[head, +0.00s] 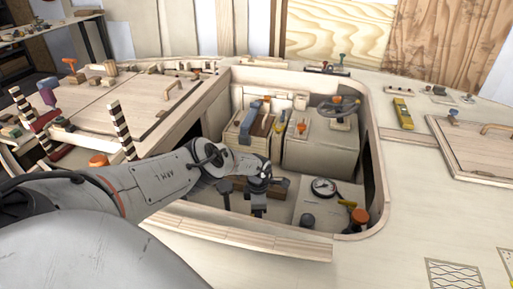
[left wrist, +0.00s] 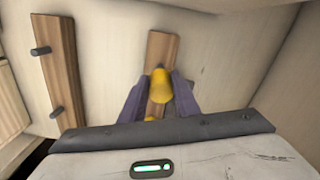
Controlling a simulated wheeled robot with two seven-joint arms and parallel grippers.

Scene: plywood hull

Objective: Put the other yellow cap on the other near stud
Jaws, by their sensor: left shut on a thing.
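My left gripper (left wrist: 160,84) is shut on a yellow cap (left wrist: 161,92) in the left wrist view, with one finger on each side. The cap is in front of a brown wooden strip (left wrist: 162,46). A dark bit, perhaps a stud, shows just beyond the cap's far end; I cannot tell whether they touch. A second yellow piece (left wrist: 151,118) shows lower down, partly hidden behind the gripper. A second brown strip (left wrist: 50,65) at left carries two bare dark studs, upper (left wrist: 40,50) and lower (left wrist: 57,112). In the head view my left arm reaches into the hull opening. My right gripper is out of view.
The hull opening has a pale wooden rim (head: 250,241). Inside are a box with a gauge (head: 324,187), an orange knob (head: 360,215) and a block with a handwheel (head: 338,106). Hatch covers (head: 135,105) and striped posts (head: 122,131) stand left of the opening.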

